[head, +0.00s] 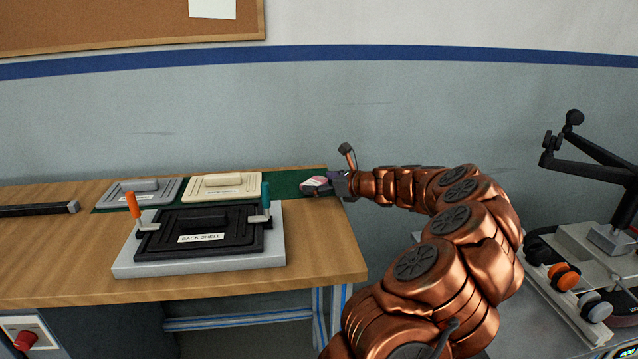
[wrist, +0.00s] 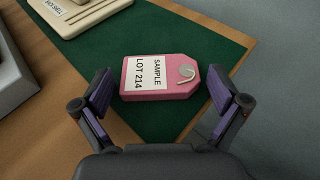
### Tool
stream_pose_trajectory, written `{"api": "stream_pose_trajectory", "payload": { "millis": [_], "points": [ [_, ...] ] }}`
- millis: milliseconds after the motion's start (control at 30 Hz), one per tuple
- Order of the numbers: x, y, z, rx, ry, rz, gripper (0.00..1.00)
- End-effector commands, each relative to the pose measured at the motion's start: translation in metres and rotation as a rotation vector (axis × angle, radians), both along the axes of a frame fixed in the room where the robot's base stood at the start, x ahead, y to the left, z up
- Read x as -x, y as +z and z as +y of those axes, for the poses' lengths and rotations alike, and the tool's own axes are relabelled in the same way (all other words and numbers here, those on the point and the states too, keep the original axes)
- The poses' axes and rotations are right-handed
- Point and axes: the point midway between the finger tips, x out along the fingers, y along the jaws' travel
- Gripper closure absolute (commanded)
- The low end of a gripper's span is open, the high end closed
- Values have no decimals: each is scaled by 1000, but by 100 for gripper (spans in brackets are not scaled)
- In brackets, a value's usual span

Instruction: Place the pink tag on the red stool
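The pink tag (wrist: 160,92) lies flat on the green mat (wrist: 205,35), near the mat's edge. It has a white label reading "SAMPLE LOT 214" and a metal hook at its right end. My gripper (wrist: 160,98) is open in the wrist view, with one purple-padded finger on each side of the tag, apart from it. In the head view my gripper (head: 318,188) is at the right end of the workbench, and the pink tag (head: 316,182) shows partly at its fingers. No red stool is in view.
The workbench (head: 60,265) holds a black back shell (head: 205,220) in a grey fixture (head: 270,258) with orange and teal clamp handles. A cream shell (head: 223,185) and a grey shell (head: 140,191) lie behind it. At the right stands a device with black arms (head: 590,150).

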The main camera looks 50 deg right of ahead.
Motion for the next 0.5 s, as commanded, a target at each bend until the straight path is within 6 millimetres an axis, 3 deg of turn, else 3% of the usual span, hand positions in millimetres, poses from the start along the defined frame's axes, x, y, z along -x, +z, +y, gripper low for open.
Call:
{"api": "stream_pose_trajectory", "payload": {
  "millis": [367,500],
  "points": [
    [1,3,0,1,-1,0,0],
    [14,8,-3,2,-4,-1,0]
  ]
}}
